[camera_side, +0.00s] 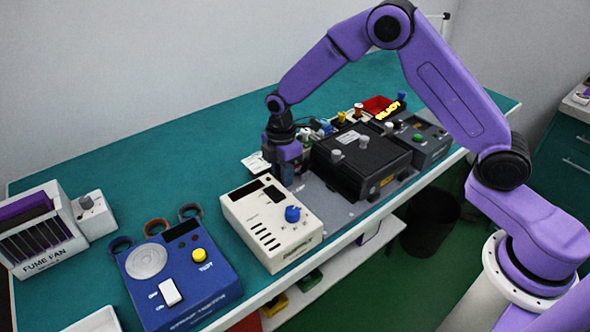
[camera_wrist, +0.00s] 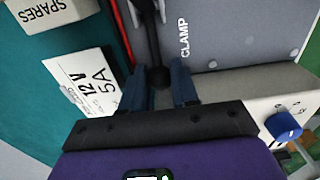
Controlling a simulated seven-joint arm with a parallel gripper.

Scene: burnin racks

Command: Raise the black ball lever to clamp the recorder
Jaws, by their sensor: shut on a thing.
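The black ball lever (camera_wrist: 149,38) shows in the wrist view as a dark rod running down to a ball between my fingers. My gripper (camera_wrist: 160,88) is shut on its ball end, with one blue-grey finger on each side. The lever lies beside a grey plate (camera_wrist: 225,35) marked CLAMP. In the side view my gripper (camera_side: 287,172) points down at the left end of this plate, and the lever is hidden there. The black box (camera_side: 345,160) with grey knobs on the plate looks like the recorder.
A cream box with a blue knob (camera_side: 268,228) stands close in front of my gripper. A 12V 5A card (camera_wrist: 90,88) and a SPARES box (camera_wrist: 48,12) lie beside the lever. A blue tester (camera_side: 188,268) and the FUME FAN unit (camera_side: 40,228) stand farther left.

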